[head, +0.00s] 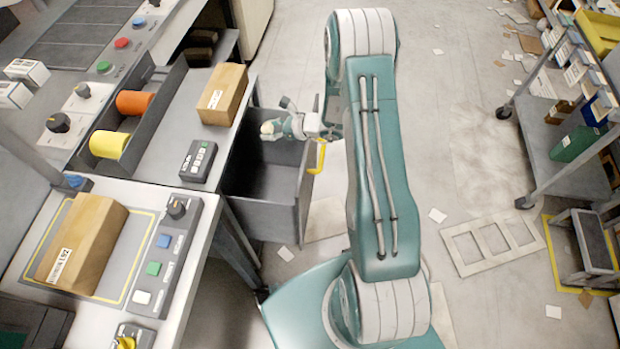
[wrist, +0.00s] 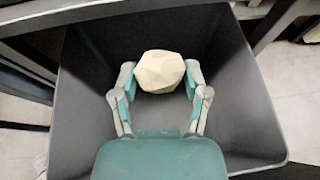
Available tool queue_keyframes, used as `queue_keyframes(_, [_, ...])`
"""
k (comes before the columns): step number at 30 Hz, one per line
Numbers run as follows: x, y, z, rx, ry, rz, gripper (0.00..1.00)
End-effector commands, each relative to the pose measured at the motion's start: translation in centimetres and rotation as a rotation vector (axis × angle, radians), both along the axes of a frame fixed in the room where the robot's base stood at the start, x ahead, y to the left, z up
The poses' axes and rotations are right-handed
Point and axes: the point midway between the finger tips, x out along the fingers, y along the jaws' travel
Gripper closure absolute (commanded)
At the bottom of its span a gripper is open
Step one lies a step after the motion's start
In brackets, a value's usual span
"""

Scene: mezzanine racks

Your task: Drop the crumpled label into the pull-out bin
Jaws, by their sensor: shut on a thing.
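The crumpled label is a pale cream, faceted ball (wrist: 160,72) between my gripper's fingers in the wrist view. My gripper (wrist: 160,88) is shut on it. The pull-out bin (wrist: 240,110) is a dark grey open box that surrounds the gripper in the wrist view, and its inside looks empty. In the head view the bin (head: 262,208) stands out from under the workbench, with a yellow handle (head: 319,158) on its right side. There my gripper (head: 268,128) is over the bin's far part, and the label is small and hard to make out.
The workbench (head: 180,150) left of the bin carries a cardboard box (head: 223,94), a black keypad (head: 198,161) and orange and yellow rolls. Another box (head: 82,243) lies nearer. A wheeled cart (head: 560,110) stands at right. Paper scraps and a pale frame (head: 493,245) lie on the floor.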

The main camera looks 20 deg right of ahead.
Motion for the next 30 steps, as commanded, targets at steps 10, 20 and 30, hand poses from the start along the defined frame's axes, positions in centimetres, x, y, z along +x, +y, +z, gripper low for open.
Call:
queue_keyframes(10, [0.0,0.0,-0.3,-0.001,-0.001,0.0,0.28])
queue_keyframes(20, [0.0,0.0,-0.3,-0.001,-0.001,0.0,0.01])
queue_keyframes(30, [-0.9,-1.3,0.4,-0.001,-0.003,-0.003,0.01])
